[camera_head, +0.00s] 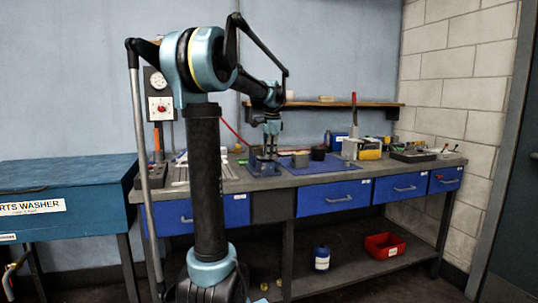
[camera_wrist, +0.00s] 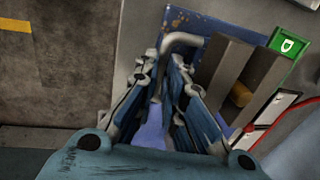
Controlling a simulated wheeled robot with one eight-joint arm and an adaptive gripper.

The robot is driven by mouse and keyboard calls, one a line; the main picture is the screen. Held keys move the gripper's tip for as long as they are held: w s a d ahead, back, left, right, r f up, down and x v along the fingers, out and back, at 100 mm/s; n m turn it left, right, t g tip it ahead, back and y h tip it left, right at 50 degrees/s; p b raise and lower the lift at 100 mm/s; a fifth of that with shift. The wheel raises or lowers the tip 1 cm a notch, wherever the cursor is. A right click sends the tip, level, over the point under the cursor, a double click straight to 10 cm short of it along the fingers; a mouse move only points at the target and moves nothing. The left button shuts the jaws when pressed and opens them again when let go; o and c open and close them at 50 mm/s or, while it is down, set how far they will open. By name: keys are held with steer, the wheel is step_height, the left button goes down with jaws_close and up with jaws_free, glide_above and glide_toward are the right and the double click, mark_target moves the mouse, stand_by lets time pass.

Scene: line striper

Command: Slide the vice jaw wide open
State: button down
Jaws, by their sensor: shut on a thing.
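The vice shows in the wrist view as a worn blue body (camera_wrist: 194,22) with two grey-brown jaw blocks, a left one (camera_wrist: 221,78) and a right one (camera_wrist: 263,75). A gap lies between the blocks, with an orange-brown cylinder (camera_wrist: 241,95) in it. A bent grey bar (camera_wrist: 182,38) runs from beside the left block down between my fingertips. My gripper (camera_wrist: 162,72) is shut on this bar; the exact contact is partly hidden by the fingers. In the head view my gripper (camera_head: 268,154) is low over the bench, and the vice there is too small to make out clearly.
The grey workbench (camera_head: 335,180) has blue drawers (camera_head: 334,197). A yellow box (camera_head: 369,148) and a dark tray (camera_head: 412,156) stand at its right. A wooden shelf (camera_head: 340,104) is on the wall behind. A green box (camera_wrist: 290,44) is close right of the vice.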

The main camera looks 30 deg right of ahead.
steer(key=s+a, duration=0.1)
steer(key=s, duration=0.5)
steer(key=shift+a, duration=0.2)
steer(key=shift+s, duration=0.15)
steer(key=c, duration=1.7)
jaws_free()
steer(key=shift+s, duration=0.1)
steer(key=shift+r, duration=0.1)
steer(key=r, duration=0.4)
steer(key=s+r, duration=0.1)
steer(key=r, duration=0.6)
steer(key=shift+s+a+r, duration=0.3)
steer(key=shift+s, duration=0.05)
steer(key=shift+a+f, duration=0.1)
